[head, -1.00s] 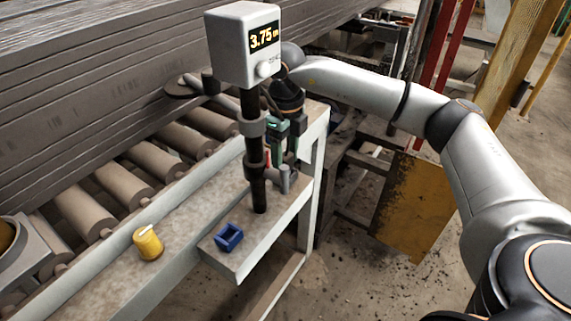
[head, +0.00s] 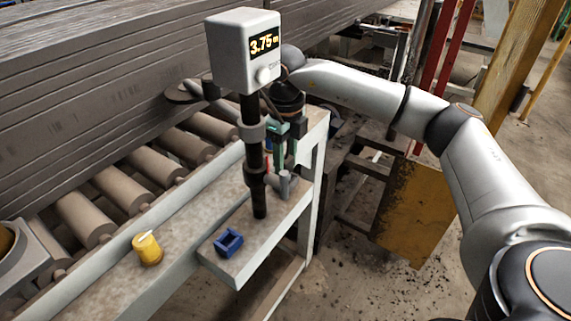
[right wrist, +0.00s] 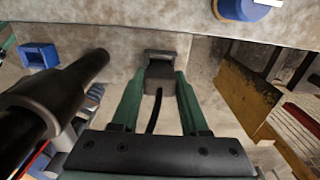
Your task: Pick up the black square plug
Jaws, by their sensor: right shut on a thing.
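The black square plug (right wrist: 160,74) sits between the two green fingers of my right gripper (right wrist: 162,82) in the right wrist view. The fingers are shut on it, and a dark cable runs from it back toward the wrist. In the head view my right gripper (head: 284,150) points down over the far end of the grey ledge, just behind the black post, which partly hides it. The plug cannot be made out there. Whether it touches the surface below is unclear. My left gripper is not in view.
The black post (head: 257,180) carries a white display box (head: 246,55) close beside my gripper. A blue hollow block (head: 229,242) and a yellow knob (head: 148,249) are nearer the front. Rollers (head: 125,182) lie to the left, and a rusty yellow plate (head: 414,215) stands right.

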